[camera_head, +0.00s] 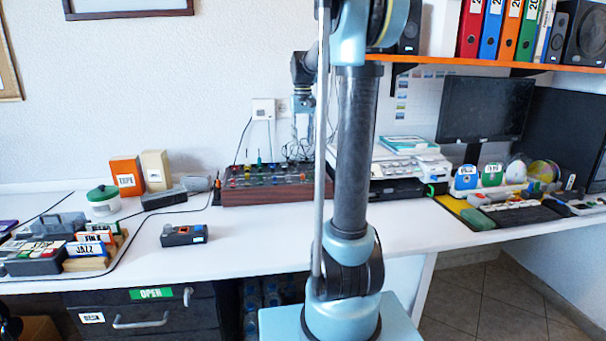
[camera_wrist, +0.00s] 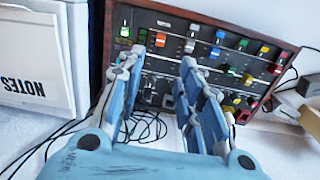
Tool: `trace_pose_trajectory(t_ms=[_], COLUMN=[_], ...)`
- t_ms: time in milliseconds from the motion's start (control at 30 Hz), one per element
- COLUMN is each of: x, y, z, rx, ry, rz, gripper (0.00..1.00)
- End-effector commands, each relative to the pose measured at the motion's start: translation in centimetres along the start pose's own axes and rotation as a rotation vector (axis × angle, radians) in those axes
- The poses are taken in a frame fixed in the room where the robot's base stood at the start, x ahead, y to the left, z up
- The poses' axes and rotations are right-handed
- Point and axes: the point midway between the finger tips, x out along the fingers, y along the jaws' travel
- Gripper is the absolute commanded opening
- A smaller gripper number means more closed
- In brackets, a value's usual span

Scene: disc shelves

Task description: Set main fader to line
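The control panel (camera_wrist: 282,70) has a dark face, a wooden frame and rows of coloured knobs and caps. It also stands against the wall in the head view (camera_head: 265,193). A lit green cap (camera_wrist: 125,31) is at its upper left, with orange, white, red, yellow and blue ones to the right. I cannot tell which control is the main fader, and the line mark is too small to read. My gripper (camera_wrist: 158,64) is open and empty over the panel's left part, its two fingers spread. The fingers hide part of the lower left panel.
A white box marked NOTES (camera_wrist: 32,62) stands left of the panel. Black cables (camera_wrist: 145,128) lie below the panel, between the fingers. In the head view, a small dark device (camera_head: 184,235) lies on the white desk (camera_head: 260,240). Binders stand on the orange shelf (camera_head: 480,64).

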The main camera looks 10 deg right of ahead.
Motion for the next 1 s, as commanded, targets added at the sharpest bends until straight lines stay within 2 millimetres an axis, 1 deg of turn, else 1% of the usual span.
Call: trace_pose_trajectory(t_ms=[33, 100, 600, 800, 1000], x=[0.9, 2.1, 10.2, 12.6, 13.7], y=[-0.1, -0.1, -0.1, -0.1, -0.1], z=[0.0, 0.0, 0.0, 0.0, 0.0], rx=[-0.001, -0.001, -0.002, -0.002, -0.002], ry=[0.000, 0.000, 0.000, 0.000, 0.000], rz=[0.000, 0.000, 0.000, 0.000, 0.000], gripper=[0.33, 0.33, 0.33, 0.33, 0.33])
